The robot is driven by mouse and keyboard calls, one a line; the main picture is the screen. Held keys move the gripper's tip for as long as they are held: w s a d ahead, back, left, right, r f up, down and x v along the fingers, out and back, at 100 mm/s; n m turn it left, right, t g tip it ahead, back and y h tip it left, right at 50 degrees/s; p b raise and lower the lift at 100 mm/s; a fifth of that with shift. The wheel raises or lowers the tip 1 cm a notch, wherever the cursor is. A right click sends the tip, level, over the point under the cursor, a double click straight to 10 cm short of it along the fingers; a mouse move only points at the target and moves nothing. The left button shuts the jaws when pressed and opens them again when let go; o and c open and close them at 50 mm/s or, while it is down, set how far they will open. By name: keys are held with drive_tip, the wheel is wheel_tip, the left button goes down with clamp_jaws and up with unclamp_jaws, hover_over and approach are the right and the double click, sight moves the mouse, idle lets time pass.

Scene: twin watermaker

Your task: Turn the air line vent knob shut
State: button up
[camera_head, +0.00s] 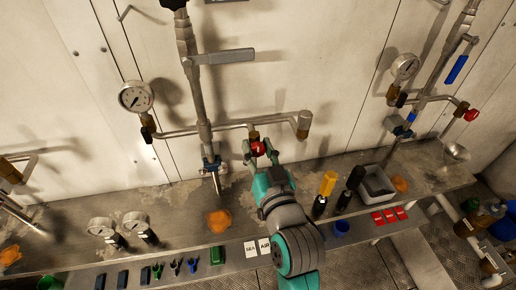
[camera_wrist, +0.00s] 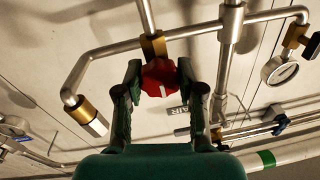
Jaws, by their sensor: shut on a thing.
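The red vent knob (camera_head: 258,148) sits on a brass fitting on the thin horizontal pipe, right of the vertical steel pipe. In the wrist view the knob (camera_wrist: 160,78) is red and lobed, with a white mark on its face, below the brass fitting (camera_wrist: 153,46). My gripper (camera_head: 261,156) reaches up to it from below. In the wrist view my gripper (camera_wrist: 159,84) has one finger on each side of the knob and is shut on it.
A pressure gauge (camera_head: 136,97) is on the left end of the pipe. A long grey lever (camera_head: 231,56) juts out above. Another red knob (camera_head: 471,115) is far right.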

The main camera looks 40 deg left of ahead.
idle(0.4)
drive_tip(key=o, duration=1.2)
drive_tip(key=shift+c, duration=0.2)
drive_tip(key=shift+d, duration=0.1)
drive_tip(key=v, duration=1.1)
drive_tip(key=shift+s+d, duration=0.2)
drive_tip(key=shift+d, duration=0.1)
